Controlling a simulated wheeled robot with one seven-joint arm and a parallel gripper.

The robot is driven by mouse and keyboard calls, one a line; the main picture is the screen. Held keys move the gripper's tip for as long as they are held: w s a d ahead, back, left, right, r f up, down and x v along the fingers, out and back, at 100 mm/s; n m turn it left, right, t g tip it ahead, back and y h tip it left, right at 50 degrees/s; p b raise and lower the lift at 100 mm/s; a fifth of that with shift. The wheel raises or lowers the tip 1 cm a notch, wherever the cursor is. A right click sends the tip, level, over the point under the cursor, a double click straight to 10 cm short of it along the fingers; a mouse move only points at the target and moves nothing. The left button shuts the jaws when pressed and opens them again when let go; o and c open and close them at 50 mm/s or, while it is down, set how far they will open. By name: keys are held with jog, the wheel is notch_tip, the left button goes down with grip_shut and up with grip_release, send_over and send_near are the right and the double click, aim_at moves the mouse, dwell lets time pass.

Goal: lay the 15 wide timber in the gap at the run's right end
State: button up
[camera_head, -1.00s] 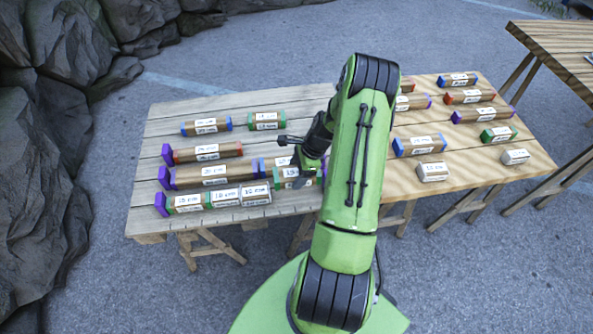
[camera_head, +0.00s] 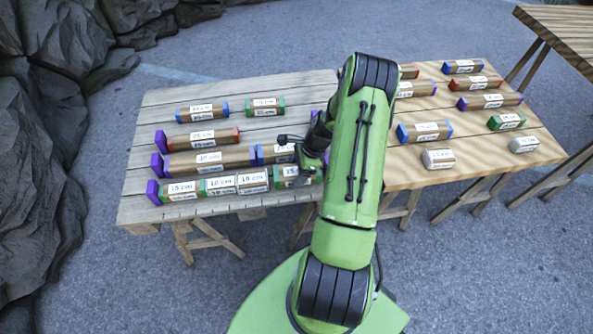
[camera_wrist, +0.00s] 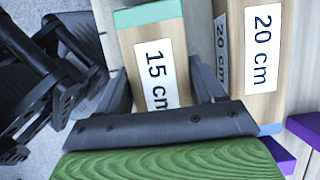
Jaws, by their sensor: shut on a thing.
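My gripper (camera_wrist: 163,80) is shut on a timber labelled 15 cm (camera_wrist: 153,62) with a green end; one finger is on each side of it. In the head view the held timber (camera_head: 289,171) shows under my gripper, in line with the front run and close to its right end. The front run has a purple end stop (camera_head: 153,192), a green-ended 15 cm timber (camera_head: 182,189) and two pale 10 cm blocks (camera_head: 236,181). I cannot tell whether the held timber touches the table or its neighbour. My arm hides the ground right of it.
Several loose timbers, one blue-ended (camera_head: 425,131), lie on the table's right half (camera_head: 470,170).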

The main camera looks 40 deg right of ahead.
jog(key=shift+f, duration=0.35)
jog(key=o, duration=1.2)
jog(key=shift+o, duration=0.2)
jog(key=p+v, duration=0.4)
jog(key=v, duration=1.1)
jog(key=shift+r, duration=0.35)
